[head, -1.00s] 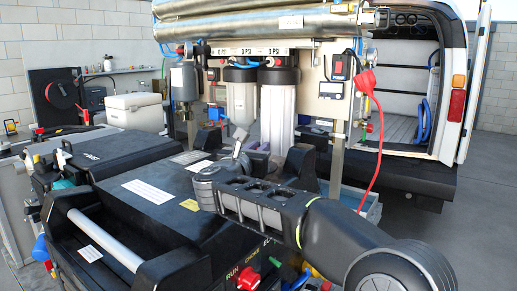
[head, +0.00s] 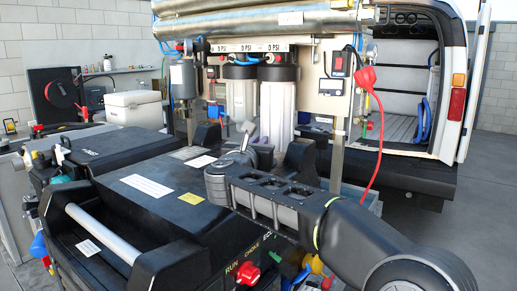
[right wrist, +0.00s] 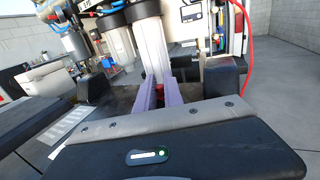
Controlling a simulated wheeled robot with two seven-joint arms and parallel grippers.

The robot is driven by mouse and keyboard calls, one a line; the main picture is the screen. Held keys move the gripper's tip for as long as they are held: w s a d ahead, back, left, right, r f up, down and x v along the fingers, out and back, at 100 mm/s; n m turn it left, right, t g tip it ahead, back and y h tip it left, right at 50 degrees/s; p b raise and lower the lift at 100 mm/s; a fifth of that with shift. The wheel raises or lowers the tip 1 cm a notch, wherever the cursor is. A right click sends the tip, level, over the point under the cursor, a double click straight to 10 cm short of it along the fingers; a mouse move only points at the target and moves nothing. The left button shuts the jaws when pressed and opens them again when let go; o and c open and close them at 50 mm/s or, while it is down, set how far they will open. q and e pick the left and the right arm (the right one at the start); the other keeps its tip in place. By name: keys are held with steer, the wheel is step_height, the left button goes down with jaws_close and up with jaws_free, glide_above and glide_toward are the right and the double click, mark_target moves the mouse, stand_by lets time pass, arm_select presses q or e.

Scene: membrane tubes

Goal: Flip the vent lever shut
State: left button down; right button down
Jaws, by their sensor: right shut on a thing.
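My right arm reaches in from the lower right of the head view, over the black generator (head: 150,215). My right gripper (head: 261,150) is at the generator's far side, largely hidden behind my own wrist. In the right wrist view, the pale purple fingers of the gripper (right wrist: 158,96) are close together around a small red part (right wrist: 160,90), which looks like the vent lever. Only a bit of the red shows between the fingers, so its angle cannot be told. In the head view it is hidden. My left gripper is not in view.
Filter housings (head: 281,105) and steel tubes (head: 255,27) stand just beyond the gripper. A red cable (head: 375,135) hangs to the right. A red knob (head: 248,273) sits on the generator's front panel. An open van (head: 400,100) is behind on the right.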

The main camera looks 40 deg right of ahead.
steer(key=shift+s+d+f+n+t+y+b, duration=0.1)
steer(key=shift+d+n+t+y+b, duration=0.05)
steer(key=shift+n+t+y+b, duration=0.4)
steer(key=shift+s+d+f+n+t+y+b, duration=0.15)
steer(key=shift+n+t+y+b, duration=0.2)
steer(key=shift+t+y+b, duration=0.25)
steer(key=shift+w+d+r+n+t+y, duration=0.15)
steer(key=shift+r+n+t+y, duration=0.05)
steer(key=shift+n+t+y, duration=0.5)
steer(key=shift+w+d+n+t+y, duration=0.1)
steer(key=shift+n+t+y, duration=0.55)
steer(key=shift+n+y, duration=0.4)
steer(key=c, duration=1.5)
jaws_free()
steer(key=shift+b+v, duration=0.5)
steer(key=shift+v, duration=3.4)
